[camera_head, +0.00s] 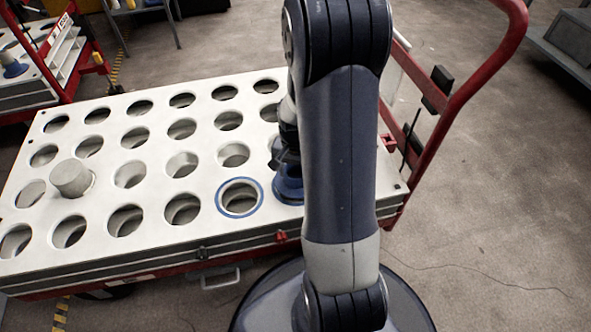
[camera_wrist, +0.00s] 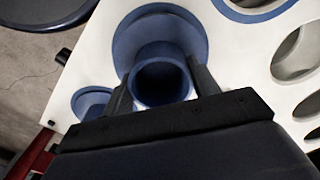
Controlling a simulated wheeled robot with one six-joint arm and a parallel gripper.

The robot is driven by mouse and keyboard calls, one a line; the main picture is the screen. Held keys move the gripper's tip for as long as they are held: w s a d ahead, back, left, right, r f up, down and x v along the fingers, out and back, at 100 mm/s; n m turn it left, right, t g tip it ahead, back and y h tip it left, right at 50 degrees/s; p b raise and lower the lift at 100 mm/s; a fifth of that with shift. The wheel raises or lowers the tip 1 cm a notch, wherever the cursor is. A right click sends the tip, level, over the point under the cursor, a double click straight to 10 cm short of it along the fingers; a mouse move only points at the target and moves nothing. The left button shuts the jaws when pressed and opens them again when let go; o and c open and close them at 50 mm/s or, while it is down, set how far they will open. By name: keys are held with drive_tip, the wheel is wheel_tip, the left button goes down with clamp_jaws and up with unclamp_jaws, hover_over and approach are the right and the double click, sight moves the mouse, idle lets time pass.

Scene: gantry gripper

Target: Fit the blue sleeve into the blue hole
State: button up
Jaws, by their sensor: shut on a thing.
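The blue sleeve (camera_wrist: 160,55) is a tube with a wide round flange, seen from above in the wrist view. My gripper (camera_wrist: 163,84) is shut on its narrow tube, one finger on each side. In the head view the sleeve (camera_head: 287,188) shows at the panel's front right, partly hidden by my arm. The blue hole (camera_head: 240,214), a round opening with a blue rim, is just left of the sleeve and looks empty. Its rim also shows at the top of the wrist view (camera_wrist: 255,13). I cannot tell whether the flange touches the panel.
The white panel (camera_head: 105,192) has rows of round holes and lies on a red cart. A grey cylinder (camera_head: 71,178) stands at its left. A smaller blue round part (camera_wrist: 90,103) is beside the sleeve in the wrist view. The red cart handle (camera_head: 497,70) rises at right.

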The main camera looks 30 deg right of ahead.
drive_tip(key=shift+f+b, duration=0.7)
drive_tip(key=shift+f, duration=0.45)
drive_tip(key=o, duration=1.2)
drive_tip(key=shift+r, duration=0.2)
wheel_tip(320, 180, up, 11)
drive_tip(key=p, duration=0.4)
drive_tip(key=shift+f+p, duration=0.2)
drive_tip(key=shift+p, duration=0.15)
drive_tip(key=shift+f+b, duration=1.9)
drive_tip(key=shift+f, duration=2.95)
drive_tip(key=shift+f, duration=0.1)
